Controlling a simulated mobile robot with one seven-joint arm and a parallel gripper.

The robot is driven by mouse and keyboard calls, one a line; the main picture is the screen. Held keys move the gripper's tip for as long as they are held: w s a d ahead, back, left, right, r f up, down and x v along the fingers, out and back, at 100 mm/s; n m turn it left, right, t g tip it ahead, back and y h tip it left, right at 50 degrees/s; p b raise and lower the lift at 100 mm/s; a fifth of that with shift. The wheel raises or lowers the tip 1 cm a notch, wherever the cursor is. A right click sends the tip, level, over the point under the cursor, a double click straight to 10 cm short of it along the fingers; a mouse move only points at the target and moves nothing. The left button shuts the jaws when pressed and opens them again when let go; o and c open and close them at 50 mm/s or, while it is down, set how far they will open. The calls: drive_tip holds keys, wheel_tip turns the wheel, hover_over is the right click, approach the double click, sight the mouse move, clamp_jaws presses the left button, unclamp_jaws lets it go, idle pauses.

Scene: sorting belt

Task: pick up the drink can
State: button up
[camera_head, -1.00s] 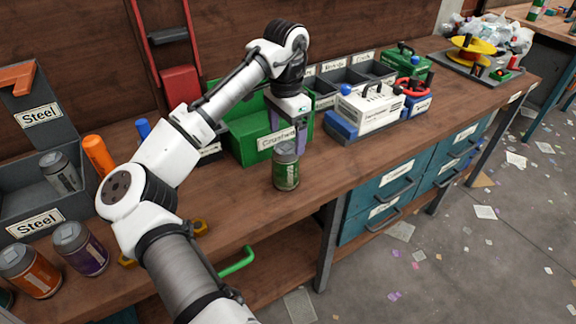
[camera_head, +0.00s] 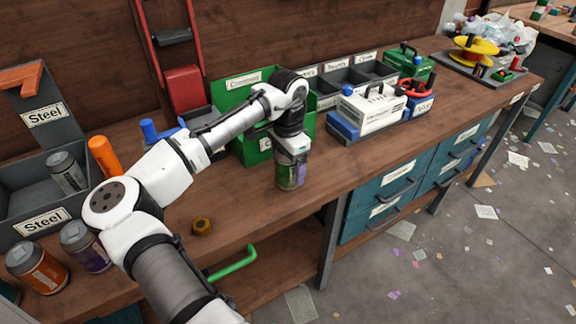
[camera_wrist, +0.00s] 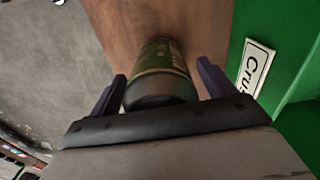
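A green drink can (camera_head: 284,181) stands upright on the workbench in front of the green bin. My gripper (camera_head: 291,172) is over it from above, with its fingers down beside the can's upper part. In the wrist view the can (camera_wrist: 160,60) lies between the two purple fingers of my gripper (camera_wrist: 162,72). The fingers are open, with a narrow gap on each side of the can. The can's top is partly hidden by my gripper in the head view.
The green bin (camera_head: 232,97) is close behind the can. A white case (camera_head: 368,108) stands to the right. An orange can (camera_head: 38,268) and a purple can (camera_head: 86,247) stand at lower left, near the Steel bin (camera_head: 36,222). The bench front edge is close.

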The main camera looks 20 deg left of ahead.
drive_tip(key=c, duration=0.9)
